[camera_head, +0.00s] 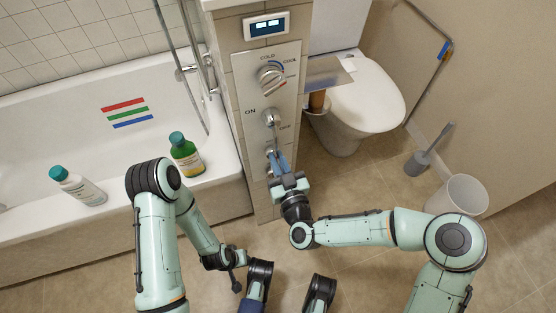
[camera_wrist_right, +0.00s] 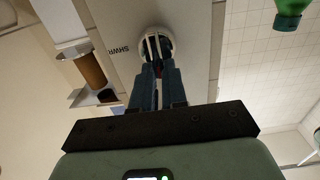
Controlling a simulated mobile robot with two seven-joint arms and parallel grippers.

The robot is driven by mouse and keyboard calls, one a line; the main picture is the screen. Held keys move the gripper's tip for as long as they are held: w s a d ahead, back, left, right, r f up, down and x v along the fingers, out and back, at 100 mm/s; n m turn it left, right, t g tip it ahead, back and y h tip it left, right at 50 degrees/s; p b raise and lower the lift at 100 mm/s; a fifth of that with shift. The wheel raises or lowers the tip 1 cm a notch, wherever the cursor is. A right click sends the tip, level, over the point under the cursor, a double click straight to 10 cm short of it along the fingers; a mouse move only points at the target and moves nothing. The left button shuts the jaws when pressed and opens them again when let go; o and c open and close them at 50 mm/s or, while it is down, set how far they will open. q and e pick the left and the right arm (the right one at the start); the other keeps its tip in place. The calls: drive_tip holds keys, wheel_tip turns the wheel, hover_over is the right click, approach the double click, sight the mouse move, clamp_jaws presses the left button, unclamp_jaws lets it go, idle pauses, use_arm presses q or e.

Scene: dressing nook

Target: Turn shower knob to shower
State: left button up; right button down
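The shower knob (camera_head: 270,158) is the lowest control on the front of the tiled column's panel, below a lever and a large round dial. In the right wrist view the round, pale knob (camera_wrist_right: 154,42) has a raised ridge, with the lettering SHWR beside it. My right gripper (camera_head: 278,160) reaches up to the knob from below. In its wrist view the blue fingers (camera_wrist_right: 158,72) lie close together on both sides of the ridge, which they partly hide. My left gripper (camera_head: 236,284) hangs low near the floor, away from the panel; its fingers are too small to judge.
A bathtub (camera_head: 120,185) lies at left, with a green bottle (camera_head: 186,155) and a white bottle (camera_head: 77,186) on its rim. A toilet (camera_head: 365,100), a brush (camera_head: 430,150) and a white bin (camera_head: 457,196) stand at right. A paper-roll holder (camera_head: 318,100) juts out beside the panel.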

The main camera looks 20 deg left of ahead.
use_arm(q)
drive_tip(key=shift+s+a+f+g+b, duration=0.1)
drive_tip(key=shift+s+f+g+b, duration=0.2)
drive_tip(key=shift+s+f, duration=0.25)
use_arm(e)
drive_tip(key=shift+w+d+f+m, duration=0.15)
drive_tip(key=shift+d+f+m, duration=0.15)
drive_tip(key=shift+m, duration=2.65)
drive_tip(key=shift+w+d+f+m, duration=0.25)
drive_tip(key=shift+f+m, duration=0.15)
drive_tip(key=shift+m, duration=2.6)
drive_tip(key=shift+w+d+f+m, duration=0.1)
drive_tip(key=shift+d+f+m, duration=0.2)
drive_tip(key=shift+m, duration=2.65)
drive_tip(key=shift+f, duration=0.1)
drive_tip(key=c, duration=1.2)
unclamp_jaws()
drive_tip(key=shift+o, duration=0.2)
use_arm(q)
drive_tip(key=shift+r, duration=0.1)
